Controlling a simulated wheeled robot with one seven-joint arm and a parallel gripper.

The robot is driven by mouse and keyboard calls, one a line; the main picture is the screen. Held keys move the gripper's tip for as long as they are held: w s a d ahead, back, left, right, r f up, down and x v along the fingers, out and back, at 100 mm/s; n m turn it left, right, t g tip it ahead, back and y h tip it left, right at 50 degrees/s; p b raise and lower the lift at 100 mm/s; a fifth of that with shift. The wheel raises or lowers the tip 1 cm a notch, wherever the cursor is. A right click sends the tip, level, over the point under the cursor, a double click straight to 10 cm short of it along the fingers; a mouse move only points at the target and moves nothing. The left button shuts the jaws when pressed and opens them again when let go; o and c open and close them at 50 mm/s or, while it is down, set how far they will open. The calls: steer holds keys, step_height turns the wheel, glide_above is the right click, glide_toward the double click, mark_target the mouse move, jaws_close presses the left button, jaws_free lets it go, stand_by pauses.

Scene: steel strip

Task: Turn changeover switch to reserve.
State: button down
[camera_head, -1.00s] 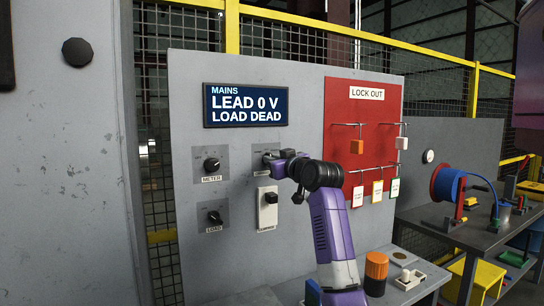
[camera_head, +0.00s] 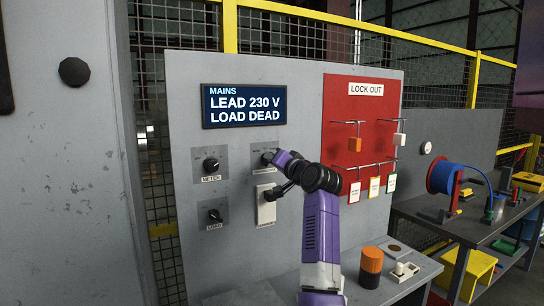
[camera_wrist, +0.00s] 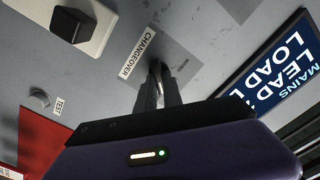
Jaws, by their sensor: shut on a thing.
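The changeover switch (camera_head: 257,159) is on the grey panel, right of the meter knob and above a pale switch. My gripper (camera_head: 269,158) is shut on its knob, which the fingers mostly hide. In the wrist view the fingertips (camera_wrist: 157,72) meet the panel beside the CHANGEOVER label (camera_wrist: 137,53). I cannot read which position the knob points to. The display (camera_head: 244,105) reads MAINS, LEAD 230 V, LOAD DEAD.
The meter knob (camera_head: 211,164) and load knob (camera_head: 215,215) are left of my arm. The pale switch (camera_head: 266,206) is close below my gripper. A red lock-out board (camera_head: 340,100) with hanging tags is right. An orange-topped cylinder (camera_head: 371,267) stands on the bench.

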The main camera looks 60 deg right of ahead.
steer(key=shift+f+m+p, duration=0.15)
steer(key=shift+m+p, duration=0.2)
steer(key=shift+m, duration=0.45)
steer(key=c, duration=1.5)
jaws_free()
steer(key=shift+b+v, duration=1.05)
steer(key=shift+v, duration=2.9)
steer(key=shift+d, duration=0.1)
